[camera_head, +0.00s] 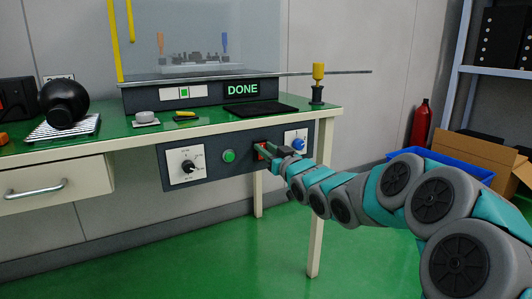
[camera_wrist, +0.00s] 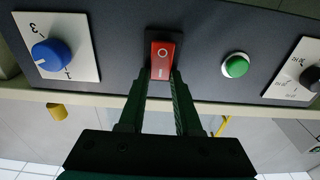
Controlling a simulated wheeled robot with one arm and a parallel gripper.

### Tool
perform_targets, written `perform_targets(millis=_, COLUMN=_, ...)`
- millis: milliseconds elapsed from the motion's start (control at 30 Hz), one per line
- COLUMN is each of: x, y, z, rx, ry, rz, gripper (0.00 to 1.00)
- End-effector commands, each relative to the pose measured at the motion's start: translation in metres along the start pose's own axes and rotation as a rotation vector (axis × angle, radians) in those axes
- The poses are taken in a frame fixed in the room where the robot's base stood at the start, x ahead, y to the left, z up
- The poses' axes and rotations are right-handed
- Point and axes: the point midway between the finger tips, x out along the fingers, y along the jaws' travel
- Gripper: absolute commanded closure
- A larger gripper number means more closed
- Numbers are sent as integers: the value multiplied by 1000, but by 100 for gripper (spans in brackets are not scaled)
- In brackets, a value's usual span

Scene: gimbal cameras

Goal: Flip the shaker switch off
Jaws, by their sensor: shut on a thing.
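The red rocker switch (camera_wrist: 162,57) sits in a black frame on the dark control panel under the bench. It shows a circle mark and a bar mark in the wrist view. In the head view the switch (camera_head: 260,150) is partly hidden by my gripper (camera_head: 268,151). My gripper (camera_wrist: 162,77) has its two green fingertips at either side of the bar-marked end and is shut on the switch. The shaker (camera_head: 202,92) stands on the bench with a tube rack on it, and its display reads DONE.
A green button (camera_wrist: 235,66) and a blue knob (camera_wrist: 52,54) flank the switch on the panel. Another black knob (camera_head: 188,166) is at the panel's left. A yellow-topped item (camera_head: 318,82) stands at the bench's right corner. The floor below is clear.

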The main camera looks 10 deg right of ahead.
Motion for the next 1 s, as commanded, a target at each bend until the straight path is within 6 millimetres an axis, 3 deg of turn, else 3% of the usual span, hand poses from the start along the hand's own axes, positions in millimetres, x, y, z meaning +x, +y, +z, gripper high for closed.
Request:
perform_targets(millis=33, x=-1, y=1, z=7, rx=0, ry=34, rz=1, gripper=100)
perform_targets(millis=400, x=-4, y=0, z=9, rx=0, ry=233, rz=0, gripper=100)
perform_targets(millis=833, x=-4, y=0, z=6, rx=-1, ry=260, rz=1, gripper=100)
perform_targets(millis=867, x=-4, y=0, z=6, rx=-1, ry=260, rz=1, gripper=64)
perform_targets(millis=1000, x=-4, y=0, z=6, rx=-1, ry=260, rz=1, gripper=48)
